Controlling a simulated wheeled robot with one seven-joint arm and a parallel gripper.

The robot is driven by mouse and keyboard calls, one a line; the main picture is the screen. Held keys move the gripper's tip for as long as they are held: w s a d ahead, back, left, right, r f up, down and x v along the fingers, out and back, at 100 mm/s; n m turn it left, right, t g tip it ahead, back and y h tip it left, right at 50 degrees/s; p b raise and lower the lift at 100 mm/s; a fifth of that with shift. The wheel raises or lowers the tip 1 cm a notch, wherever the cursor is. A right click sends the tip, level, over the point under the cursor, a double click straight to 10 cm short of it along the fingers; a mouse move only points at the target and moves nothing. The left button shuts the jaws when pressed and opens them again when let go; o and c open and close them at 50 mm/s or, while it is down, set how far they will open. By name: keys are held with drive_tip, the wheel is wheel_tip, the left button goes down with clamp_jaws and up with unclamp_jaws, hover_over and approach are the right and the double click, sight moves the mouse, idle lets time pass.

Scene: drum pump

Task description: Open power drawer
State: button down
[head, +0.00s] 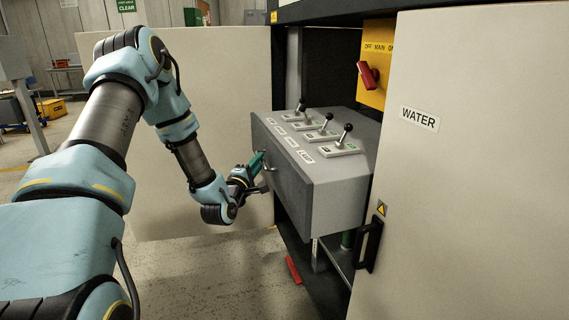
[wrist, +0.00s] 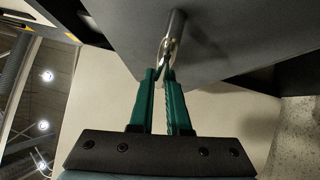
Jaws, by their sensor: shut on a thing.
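The power drawer (head: 335,205) is a grey box with a sloped top carrying three black-knobbed levers (head: 323,125) and small white labels. It sticks out from the dark cabinet opening. My gripper (head: 262,165) is at the drawer's front face, on its left side in the head view. In the wrist view, my gripper's green fingers (wrist: 166,72) are closed around a shiny metal handle (wrist: 177,30) on the grey front. The handle is small and partly hidden in the head view.
A beige door panel (head: 190,110) stands open behind my arm. A door marked WATER (head: 470,190), with a black handle (head: 368,245), is at the right. A yellow panel with a red switch (head: 368,76) is above the drawer. A red piece (head: 293,270) lies below it.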

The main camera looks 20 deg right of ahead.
drive_tip(key=a, duration=0.5)
drive_tip(key=shift+w, duration=0.15)
drive_tip(key=c, duration=0.9)
unclamp_jaws()
drive_tip(key=shift+a, duration=0.1)
drive_tip(key=b+v, duration=0.2)
drive_tip(key=v, duration=0.8)
drive_tip(key=shift+s+a, duration=0.2)
drive_tip(key=shift+a, duration=0.05)
